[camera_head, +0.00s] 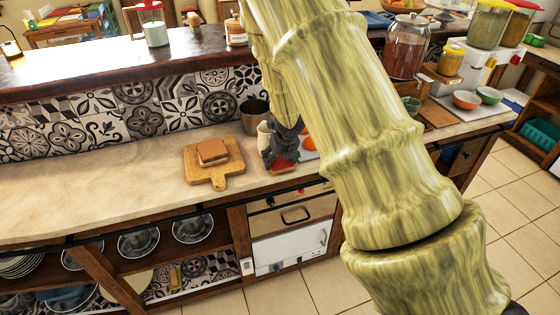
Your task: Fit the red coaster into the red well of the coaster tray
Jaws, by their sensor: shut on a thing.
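My gripper (281,152) is dark and hangs over the front part of the stone counter, right of the wooden cutting board. It is shut on a small red piece at its lower end, which looks like the red coaster (284,163). The piece is small and partly covered by the fingers, so its tilt and its height above the counter cannot be told. I cannot make out the coaster tray or its red well. The counter behind and right of the gripper is largely covered by my arm.
A wooden cutting board (231,183) holds a brown block (212,152) left of the gripper. A metal pot (254,111) and a pale cup (264,136) stand close behind it. An orange object (309,143) shows just right. The counter's left part (90,190) is clear.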

